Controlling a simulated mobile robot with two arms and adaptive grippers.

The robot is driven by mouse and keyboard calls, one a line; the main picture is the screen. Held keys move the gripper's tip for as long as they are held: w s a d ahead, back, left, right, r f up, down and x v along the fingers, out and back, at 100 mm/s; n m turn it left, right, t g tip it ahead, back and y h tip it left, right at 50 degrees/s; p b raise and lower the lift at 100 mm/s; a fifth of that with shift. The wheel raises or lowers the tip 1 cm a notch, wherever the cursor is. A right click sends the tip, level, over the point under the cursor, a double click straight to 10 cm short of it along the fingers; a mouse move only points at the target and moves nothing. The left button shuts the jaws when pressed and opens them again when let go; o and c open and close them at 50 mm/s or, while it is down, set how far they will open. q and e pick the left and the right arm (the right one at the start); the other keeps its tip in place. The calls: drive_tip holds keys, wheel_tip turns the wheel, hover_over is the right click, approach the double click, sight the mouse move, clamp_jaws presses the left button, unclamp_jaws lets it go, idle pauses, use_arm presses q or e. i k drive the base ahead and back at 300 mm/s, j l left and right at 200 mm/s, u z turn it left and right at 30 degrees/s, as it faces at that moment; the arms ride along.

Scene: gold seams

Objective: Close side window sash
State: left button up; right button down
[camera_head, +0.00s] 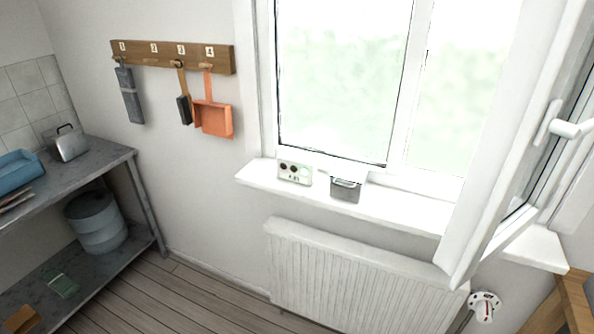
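The side window sash (490,170) is a white-framed casement at the right of the view. It stands swung open into the room, angled away from the window opening, and its lower corner hangs in front of the sill. A white handle (570,129) sits on the sash frame near the right edge, its lever pointing roughly sideways to the right. The fixed window frame (398,110) and bright panes are to the left of the sash. The top of the sash is cut off by the picture. Neither of my grippers shows in this view.
A white sill (405,207) holds a small panel with dark knobs (294,172) and a grey metal box (346,188). A radiator (345,280) with a valve (485,303) is below. Wooden furniture (574,300) stands at bottom right. A grey shelf (95,155) stands left; floor between is clear.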

sight(517, 168)
drive_tip(key=z, duration=1.35)
